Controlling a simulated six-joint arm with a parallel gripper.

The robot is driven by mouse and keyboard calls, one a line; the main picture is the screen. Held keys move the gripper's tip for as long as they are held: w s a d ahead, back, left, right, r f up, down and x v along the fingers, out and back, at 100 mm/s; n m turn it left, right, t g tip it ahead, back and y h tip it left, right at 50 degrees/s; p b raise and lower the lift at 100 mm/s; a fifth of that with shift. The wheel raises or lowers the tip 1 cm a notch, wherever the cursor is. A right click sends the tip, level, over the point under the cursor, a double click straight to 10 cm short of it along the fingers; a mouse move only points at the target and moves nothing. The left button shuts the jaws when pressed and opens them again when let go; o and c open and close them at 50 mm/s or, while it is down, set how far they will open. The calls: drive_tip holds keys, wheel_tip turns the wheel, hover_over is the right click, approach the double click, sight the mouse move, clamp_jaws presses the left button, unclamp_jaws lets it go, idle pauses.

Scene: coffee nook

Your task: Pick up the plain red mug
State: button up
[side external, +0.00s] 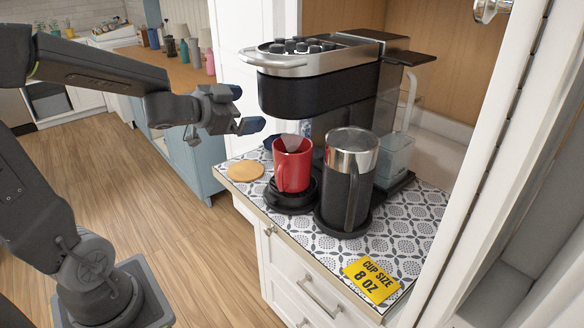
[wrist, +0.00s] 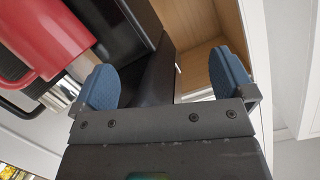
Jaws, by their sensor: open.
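The plain red mug (side external: 295,168) stands upright on a round black stand (side external: 290,207) in front of the coffee machine. A pale patch shows inside its rim. A large red surface, which looks like the mug, fills the upper left of the wrist view (wrist: 45,32), outside the fingers. My gripper (side external: 243,108) is open and empty, above and to the left of the mug, apart from it. In the wrist view, its two blue fingers (wrist: 166,80) are spread wide with nothing between them.
A black and steel tumbler (side external: 347,185) stands close right of the mug. The coffee machine (side external: 320,85) rises behind. A dark blue thing (side external: 269,142) is partly hidden behind the mug. A round tan coaster (side external: 245,171) and yellow "CUP SIZE 8 OZ" card (side external: 372,279) lie on the patterned counter.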

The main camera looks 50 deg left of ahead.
sight(283, 165)
drive_tip(key=s+f+m+g+h, duration=0.5)
drive_tip(key=s+f+h, duration=0.15)
drive_tip(key=h, duration=0.35)
drive_tip(key=x, duration=0.9)
drive_tip(key=shift+a, duration=0.15)
drive_tip(key=x, duration=0.5)
drive_tip(key=shift+d, duration=0.25)
drive_tip(key=c, duration=1)
drive_tip(key=shift+r, duration=0.1)
drive_tip(key=shift+c, duration=0.5)
drive_tip(key=shift+r, duration=0.1)
